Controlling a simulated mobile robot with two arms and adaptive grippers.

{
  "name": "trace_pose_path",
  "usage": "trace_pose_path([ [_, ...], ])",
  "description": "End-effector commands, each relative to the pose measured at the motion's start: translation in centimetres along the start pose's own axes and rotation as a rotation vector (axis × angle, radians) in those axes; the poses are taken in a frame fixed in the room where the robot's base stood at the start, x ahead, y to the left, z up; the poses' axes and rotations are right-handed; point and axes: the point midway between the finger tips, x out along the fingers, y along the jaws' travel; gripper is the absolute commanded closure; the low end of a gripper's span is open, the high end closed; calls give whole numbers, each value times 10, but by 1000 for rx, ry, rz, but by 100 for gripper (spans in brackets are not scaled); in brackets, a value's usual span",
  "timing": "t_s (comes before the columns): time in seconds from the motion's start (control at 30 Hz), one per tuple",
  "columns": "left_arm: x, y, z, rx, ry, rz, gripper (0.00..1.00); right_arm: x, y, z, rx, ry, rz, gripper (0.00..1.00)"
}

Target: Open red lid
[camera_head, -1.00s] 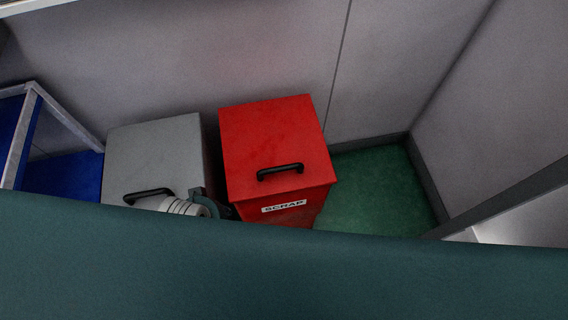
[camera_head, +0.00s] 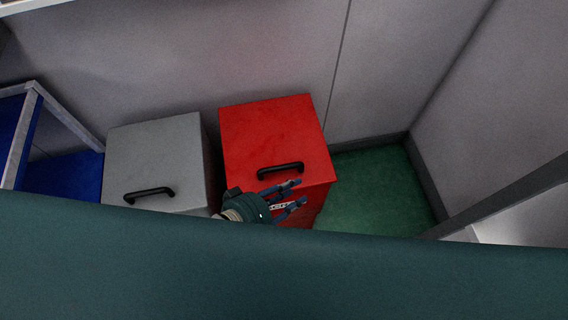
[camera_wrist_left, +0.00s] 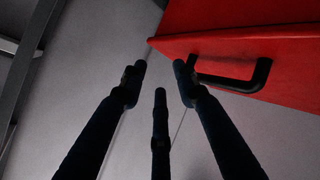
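The red lid (camera_head: 272,133) is closed on the red scrap bin, with a black handle (camera_head: 280,170) near its front edge. My left gripper (camera_head: 297,193) is in front of the bin, just below and right of the handle, partly covering the white label. Its fingers are spread and hold nothing. In the left wrist view the fingers (camera_wrist_left: 158,84) are apart, and the handle (camera_wrist_left: 238,79) lies to their right beside the right finger; I cannot tell whether they touch. The red lid (camera_wrist_left: 240,22) fills the upper right there. My right gripper is not in view.
A grey bin (camera_head: 155,155) with a black handle stands left of the red bin. A blue surface with a metal frame (camera_head: 25,135) is further left. Walls stand behind and right. Green floor (camera_head: 375,190) is clear right of the bin. A dark teal band crosses the front.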

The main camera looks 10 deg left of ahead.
Motion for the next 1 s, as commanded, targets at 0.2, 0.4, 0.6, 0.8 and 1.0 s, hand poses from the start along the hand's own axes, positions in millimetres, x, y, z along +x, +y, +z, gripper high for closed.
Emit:
trace_pose_path([
  [0.2,1,-14,4,-443,153,211,70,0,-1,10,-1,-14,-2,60],
  [0.4,-22,-53,-12,-707,292,301,70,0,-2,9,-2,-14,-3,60],
  [0.6,-31,-70,-24,-791,357,335,70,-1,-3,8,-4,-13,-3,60],
  [0.8,-7,-64,-37,-794,361,340,70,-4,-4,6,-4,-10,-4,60],
  [1.0,28,-58,-54,-793,361,339,70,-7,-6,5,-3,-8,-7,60],
])
